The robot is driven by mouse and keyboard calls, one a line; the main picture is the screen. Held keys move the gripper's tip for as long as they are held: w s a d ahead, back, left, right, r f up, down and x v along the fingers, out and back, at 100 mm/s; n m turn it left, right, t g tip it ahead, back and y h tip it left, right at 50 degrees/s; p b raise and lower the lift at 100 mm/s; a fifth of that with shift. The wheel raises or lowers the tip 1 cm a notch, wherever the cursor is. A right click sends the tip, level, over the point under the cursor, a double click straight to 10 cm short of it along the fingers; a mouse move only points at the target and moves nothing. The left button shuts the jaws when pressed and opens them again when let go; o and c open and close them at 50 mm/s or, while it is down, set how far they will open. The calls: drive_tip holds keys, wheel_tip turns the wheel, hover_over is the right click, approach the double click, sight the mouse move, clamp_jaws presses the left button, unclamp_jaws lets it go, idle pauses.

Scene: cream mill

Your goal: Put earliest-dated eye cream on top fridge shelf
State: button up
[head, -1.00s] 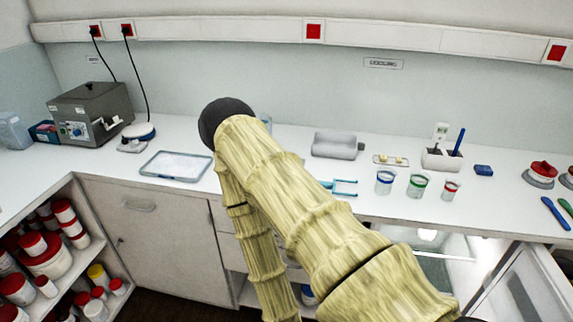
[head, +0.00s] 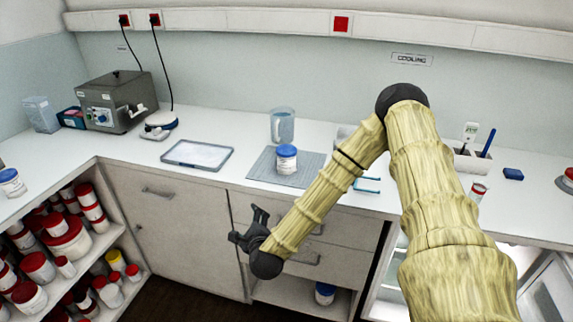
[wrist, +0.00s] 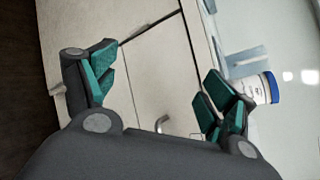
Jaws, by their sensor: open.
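A white jar with a blue lid (head: 286,158) stands upright on a grey mat on the counter; it also shows in the wrist view (wrist: 262,88), beyond my gripper's right finger. Another blue-lidded jar (head: 11,183) stands on the left counter. A third (head: 325,293) is on the low shelf under the drawers. Their dates are too small to read. The fridge (head: 392,275) is under the counter at right, partly hidden by my arm; its top shelf cannot be made out. My gripper (head: 247,226) is open and empty, in front of the cabinet, below and left of the mat jar.
The grey mat (head: 262,170) has a clear jug (head: 282,125) behind it and a tray (head: 197,154) to its left. Red-lidded tubs crowd the left shelves (head: 97,243). The fridge door (head: 545,300) stands open at lower right. Open floor lies below my gripper.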

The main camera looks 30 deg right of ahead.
drive_tip(key=w+d+r+m+t+h, duration=0.1)
drive_tip(key=w+d+r+m+h, duration=0.2)
drive_tip(key=d+r+m, duration=0.35)
drive_tip(key=m+h, duration=0.5)
drive_tip(key=m, duration=0.2)
approach(287, 152)
drive_tip(key=shift+w+d+f+g+b, duration=0.3)
drive_tip(key=shift+w+d+b, duration=0.15)
drive_tip(key=shift+w, duration=0.25)
drive_tip(key=shift+m, duration=0.25)
drive_tip(key=p+x, duration=0.1)
drive_tip(key=x, duration=0.3)
drive_tip(key=shift+d+r+p, duration=0.1)
drive_tip(key=shift+d+p, duration=0.1)
drive_tip(key=shift+p, duration=0.1)
drive_tip(key=shift+w+a+f+p+x, duration=0.15)
drive_tip(key=shift+p+x, duration=0.6)
drive_tip(key=shift+x, duration=0.5)
drive_tip(key=shift+w+a+f+p+x, duration=0.15)
drive_tip(key=shift+p+x, duration=0.55)
drive_tip(key=shift+x, duration=0.55)
drive_tip(key=shift+w+d+f, duration=0.15)
drive_tip(key=shift+w+d, duration=0.3)
drive_tip(key=shift+d, duration=0.05)
drive_tip(key=c, duration=1.2)
drive_tip(key=shift+o, duration=0.2)
drive_tip(key=shift+r, duration=0.2)
